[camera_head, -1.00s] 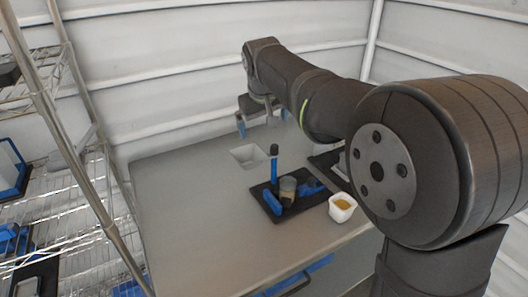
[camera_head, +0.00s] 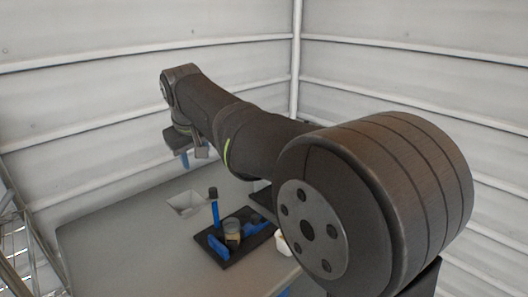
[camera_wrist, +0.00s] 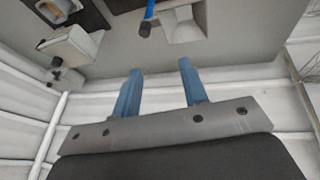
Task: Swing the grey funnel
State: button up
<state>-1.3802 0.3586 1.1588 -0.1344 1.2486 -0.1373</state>
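The grey funnel (camera_head: 185,203) is a pale, square, tapering hopper on the back part of the grey table in the head view. It also shows at the top of the wrist view (camera_wrist: 186,22), just beyond my fingers. My gripper (camera_wrist: 160,67) has two blue fingers spread apart with nothing between them. In the head view my gripper (camera_head: 192,156) hangs above and behind the funnel, apart from it. A blue post with a black top (camera_head: 214,208) stands in front of the funnel, to its right.
A black tray (camera_head: 225,262) holds a clear cup (camera_head: 233,232) and blue parts. A white container (camera_head: 281,244) is partly hidden by my arm. A white boxy device (camera_wrist: 72,46) shows in the wrist view. Corrugated walls stand close behind; the table's left part is clear.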

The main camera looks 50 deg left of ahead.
aim_at(213, 189)
jog(key=w+a+f+h, duration=0.1)
jog(key=w+a+f, duration=0.1)
jog(key=f, duration=0.1)
jog(key=w+a+f+g+h, duration=0.1)
jog(key=w+a+f, duration=0.1)
jog(key=w, duration=0.1)
jog(key=w+a+f+g+h, duration=0.1)
jog(key=w+a+f+h, duration=0.1)
jog(key=f, duration=0.1)
jog(key=shift+w+a+f, duration=0.3)
jog(key=shift+w+a, duration=0.1)
notch_tip(213, 189, down, 8)
jog(key=shift+f, duration=0.35)
jog(key=m, duration=0.3)
jog(key=shift+m, duration=0.3)
jog(key=m, duration=0.9)
jog(key=shift+m, duration=0.4)
jog(key=m, duration=0.4)
